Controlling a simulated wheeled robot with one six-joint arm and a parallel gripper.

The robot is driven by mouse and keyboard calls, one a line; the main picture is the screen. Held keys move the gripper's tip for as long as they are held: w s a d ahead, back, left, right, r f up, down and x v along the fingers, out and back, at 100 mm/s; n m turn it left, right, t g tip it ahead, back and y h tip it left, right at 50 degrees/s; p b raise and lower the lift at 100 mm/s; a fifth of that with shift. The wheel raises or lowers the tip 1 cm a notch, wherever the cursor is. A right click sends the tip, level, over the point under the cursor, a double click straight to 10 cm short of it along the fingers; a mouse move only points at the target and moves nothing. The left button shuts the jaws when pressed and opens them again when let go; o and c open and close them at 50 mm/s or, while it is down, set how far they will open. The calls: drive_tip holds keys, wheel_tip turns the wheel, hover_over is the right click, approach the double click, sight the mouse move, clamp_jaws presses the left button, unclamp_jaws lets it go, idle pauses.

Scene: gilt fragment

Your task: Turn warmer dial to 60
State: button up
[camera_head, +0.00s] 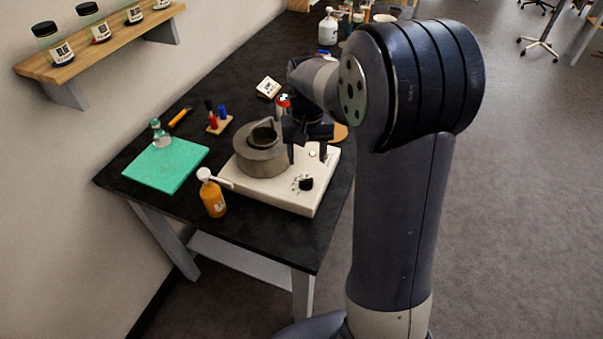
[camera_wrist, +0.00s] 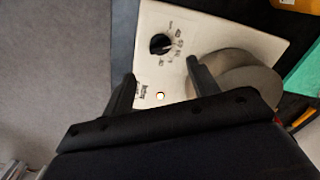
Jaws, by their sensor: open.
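The warmer (camera_head: 277,192) is a white flat box on the black table, with a grey round pot (camera_head: 260,158) on its top. Its black dial (camera_head: 306,184) is on the front right of the top face, ringed by printed marks. In the wrist view the dial (camera_wrist: 160,44) shows clear, with small numbers beside it that are hard to read. My gripper (camera_head: 307,158) hangs above the warmer, behind the dial in the head view. In the wrist view its two fingers (camera_wrist: 160,82) are apart with nothing between them, and the dial lies beyond the fingertips, untouched.
An orange pump bottle (camera_head: 212,195) stands left of the warmer, its nozzle near the warmer's edge. A green mat (camera_head: 166,168) lies at the left table edge. A small rack (camera_head: 219,123) with markers stands behind. Open floor lies right of the table.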

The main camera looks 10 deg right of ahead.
sight(306, 180)
wheel_tip(306, 180, down, 9)
drive_tip(key=shift+r+p, duration=0.2)
drive_tip(key=shift+p, duration=0.2)
drive_tip(key=shift+c, duration=0.6)
drive_tip(key=c, duration=0.9)
drive_tip(key=shift+o, duration=0.2)
drive_tip(key=shift+m, duration=0.3)
drive_tip(key=m+b, duration=0.1)
drive_tip(key=m, duration=0.2)
drive_tip(key=shift+m, duration=0.3)
drive_tip(key=shift+m+b, duration=0.6)
drive_tip(key=shift+m, duration=1.6)
